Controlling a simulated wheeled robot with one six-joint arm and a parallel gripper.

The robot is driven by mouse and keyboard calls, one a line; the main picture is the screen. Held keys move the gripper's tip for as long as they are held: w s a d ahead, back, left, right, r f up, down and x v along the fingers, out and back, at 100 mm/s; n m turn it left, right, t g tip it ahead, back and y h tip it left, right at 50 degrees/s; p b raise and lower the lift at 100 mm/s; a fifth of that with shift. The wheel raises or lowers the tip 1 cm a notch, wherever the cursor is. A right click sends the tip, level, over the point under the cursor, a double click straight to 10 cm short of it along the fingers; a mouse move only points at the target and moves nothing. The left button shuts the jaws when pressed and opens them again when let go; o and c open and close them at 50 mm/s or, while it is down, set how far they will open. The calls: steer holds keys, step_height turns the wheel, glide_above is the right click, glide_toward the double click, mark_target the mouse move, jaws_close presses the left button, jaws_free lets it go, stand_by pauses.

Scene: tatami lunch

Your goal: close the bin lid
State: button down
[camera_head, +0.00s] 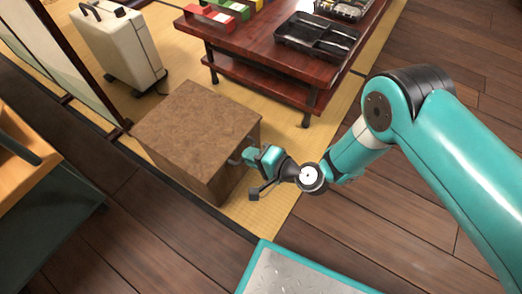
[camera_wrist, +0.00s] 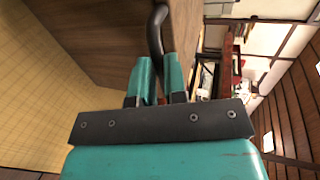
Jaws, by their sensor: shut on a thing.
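A brown wooden box (camera_head: 195,128), which looks like the bin, stands on the tatami. Its mottled top looks flat, and I see no open gap on the sides that show. I cannot tell where a separate lid begins. My gripper (camera_head: 240,159) is at the box's right side. In the wrist view, my gripper (camera_wrist: 158,72) is shut on a dark curved handle (camera_wrist: 156,30) on the box's wooden face (camera_wrist: 100,35). The fingers hide part of the handle.
A low dark red table (camera_head: 270,45) with a black divided tray (camera_head: 318,38) stands behind the box. A cream suitcase (camera_head: 118,45) is at the back left. An orange-brown wooden piece (camera_head: 25,140) is at the left edge. Wooden floor (camera_head: 140,235) lies clear in front.

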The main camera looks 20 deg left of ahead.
steer(key=shift+s+d+f+b, duration=0.1)
steer(key=shift+f+b, duration=0.25)
steer(key=shift+f, duration=0.7)
steer(key=c, duration=1.2)
jaws_free()
steer(key=shift+o, duration=0.2)
steer(key=p+v, duration=1.1)
steer(key=v, duration=0.6)
steer(key=shift+r, duration=0.2)
